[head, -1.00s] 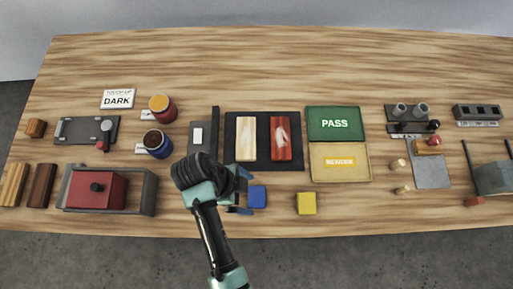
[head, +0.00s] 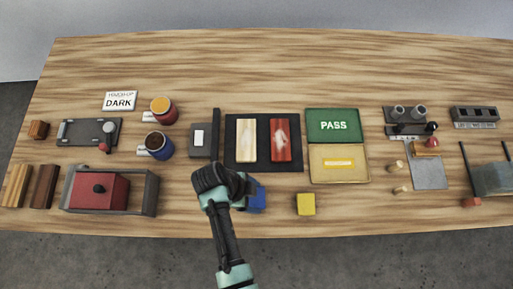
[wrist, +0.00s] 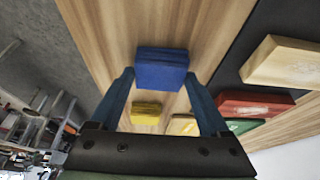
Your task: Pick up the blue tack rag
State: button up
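The blue tack rag (head: 257,196) is a small blue block lying near the front edge of the table, partly hidden by my gripper in the head view. In the wrist view the blue tack rag (wrist: 161,70) sits between and just beyond the two fingertips. My gripper (wrist: 160,82) is open, with a finger to each side of the rag. In the head view my gripper (head: 245,190) is at the rag's left side. I cannot tell whether a finger touches it.
A yellow block (head: 306,204) lies to the right of the rag. Behind is a dark mat (head: 264,165) with a pale panel (head: 246,140) and a red panel (head: 281,140). A red box in a grey tray (head: 150,192) stands left. The table's front edge is close.

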jog(key=c, duration=0.8)
jog(key=shift+c, duration=0.2)
jog(key=shift+r, duration=0.1)
notch_tip(320, 180, up, 10)
jog(key=shift+b, duration=0.4)
